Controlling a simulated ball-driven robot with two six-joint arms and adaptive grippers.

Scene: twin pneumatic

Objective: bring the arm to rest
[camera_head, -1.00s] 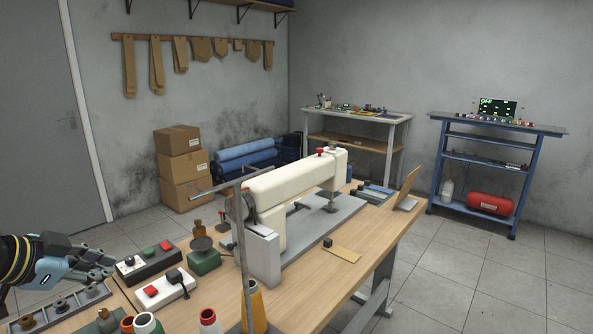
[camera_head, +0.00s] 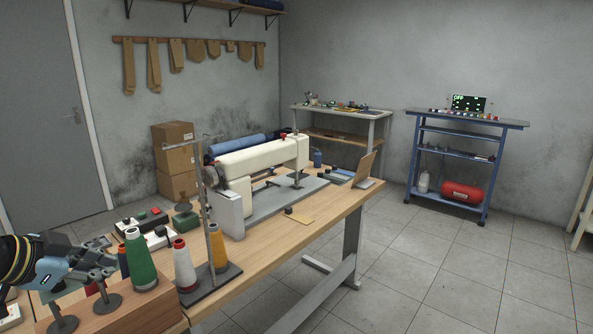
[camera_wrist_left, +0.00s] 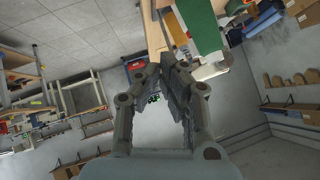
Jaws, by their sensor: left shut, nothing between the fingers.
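My left gripper (camera_head: 98,262) is at the lower left of the head view, shut and empty, above the near end of the wooden table. In the left wrist view my left gripper (camera_wrist_left: 168,75) shows its two fingers together with nothing between them. A green thread cone (camera_head: 139,260) stands just right of the gripper in the head view. The green cone also shows large near the fingertips in the left wrist view (camera_wrist_left: 197,25). I cannot tell whether the gripper touches it. My right gripper is not in view.
A white sewing machine (camera_head: 250,160) stands on the table (camera_head: 265,240). White and yellow cones stand on a thread stand (camera_head: 212,284) near the gripper. A blue cart (camera_head: 412,165) stands at the right. The floor between is clear.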

